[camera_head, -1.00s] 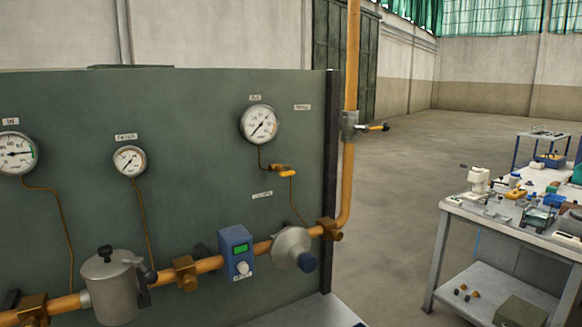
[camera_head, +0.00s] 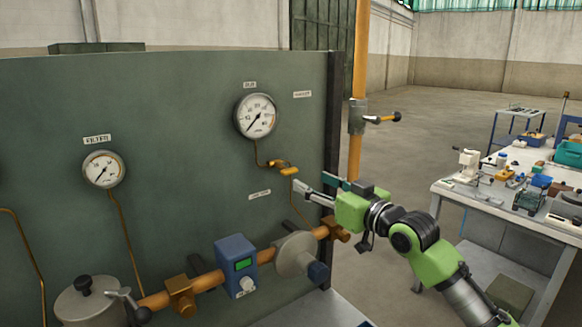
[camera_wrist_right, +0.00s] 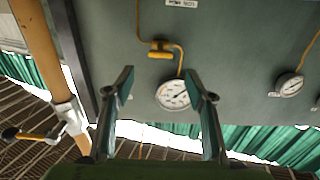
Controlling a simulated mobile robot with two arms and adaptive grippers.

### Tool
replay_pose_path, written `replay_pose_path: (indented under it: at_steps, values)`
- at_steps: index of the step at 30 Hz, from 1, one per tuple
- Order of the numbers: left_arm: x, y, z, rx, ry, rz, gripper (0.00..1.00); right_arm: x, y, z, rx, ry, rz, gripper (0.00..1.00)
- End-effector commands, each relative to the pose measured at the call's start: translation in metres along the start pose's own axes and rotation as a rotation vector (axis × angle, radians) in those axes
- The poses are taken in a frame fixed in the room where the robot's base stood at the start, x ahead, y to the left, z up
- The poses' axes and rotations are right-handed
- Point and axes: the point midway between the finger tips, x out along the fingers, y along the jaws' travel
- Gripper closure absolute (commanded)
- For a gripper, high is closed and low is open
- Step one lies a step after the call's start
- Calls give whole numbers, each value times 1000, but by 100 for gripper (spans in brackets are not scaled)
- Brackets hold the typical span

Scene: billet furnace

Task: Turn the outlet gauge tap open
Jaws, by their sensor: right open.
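The outlet gauge tap (camera_head: 284,168) is a small brass tap with a yellow lever, on the thin tube below the right-hand dial gauge (camera_head: 256,116). Its lever lies roughly level. My right gripper (camera_head: 311,182) is open and empty, just to the right of and below the tap, apart from it. In the right wrist view the tap (camera_wrist_right: 160,50) shows beyond the two spread fingertips (camera_wrist_right: 158,80), near the middle between them, with the gauge (camera_wrist_right: 173,94) below it. My left gripper is not in view.
The green panel (camera_head: 190,150) carries a second gauge (camera_head: 104,169). Below run an orange pipe, a blue meter box (camera_head: 236,262) and a round grey regulator (camera_head: 295,255). A vertical orange pipe (camera_head: 358,60) with a lever valve (camera_head: 358,117) stands right of the gripper. A cluttered workbench (camera_head: 500,205) is far right.

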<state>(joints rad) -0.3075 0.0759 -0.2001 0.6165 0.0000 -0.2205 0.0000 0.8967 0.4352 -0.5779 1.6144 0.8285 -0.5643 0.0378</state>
Motion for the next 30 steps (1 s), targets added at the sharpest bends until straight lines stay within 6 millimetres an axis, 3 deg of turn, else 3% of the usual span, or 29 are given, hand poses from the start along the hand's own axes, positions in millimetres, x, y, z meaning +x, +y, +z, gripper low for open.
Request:
replay_pose_path:
  at_steps: [3,15,21,30]
  values:
    - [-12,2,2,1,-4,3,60,22,-1,-4,2,-1,0,50]
    - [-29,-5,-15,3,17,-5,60,78,0,-2,0,-1,1,50]
    - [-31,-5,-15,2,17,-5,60,94,0,0,1,-1,-1,50]
    - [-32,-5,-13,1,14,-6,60,102,0,1,0,0,1,50]
